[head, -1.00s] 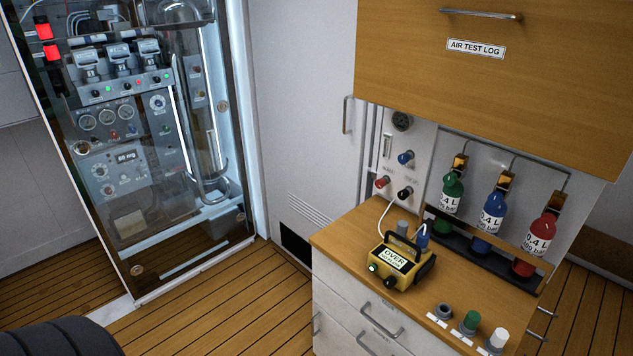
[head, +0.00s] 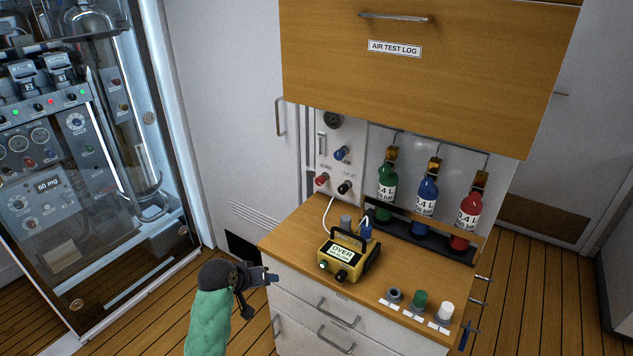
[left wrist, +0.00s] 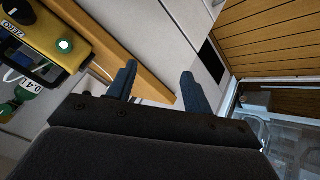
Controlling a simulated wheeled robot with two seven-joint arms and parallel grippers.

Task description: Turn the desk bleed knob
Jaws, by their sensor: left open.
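No label reading "bleed" is legible, so I cannot tell which knob it is. The wall panel above the desk carries a blue knob (head: 341,154), a red knob (head: 322,179) and a black knob (head: 345,187). A yellow meter (head: 342,260) on the desk has a lit green button and a black knob (head: 341,276). My left gripper (head: 261,293) is at the desk's front left corner, below and left of the meter, touching no knob. In the left wrist view its two fingers (left wrist: 160,82) stand apart and empty. My right gripper is not seen.
Grey, green (head: 420,299) and white caps stand at the desk's (head: 300,228) front right. Green, blue and red bottles (head: 466,217) stand in a rack behind. A wooden cupboard (head: 420,80) overhangs the desk. A glass-fronted cabinet (head: 90,190) stands left.

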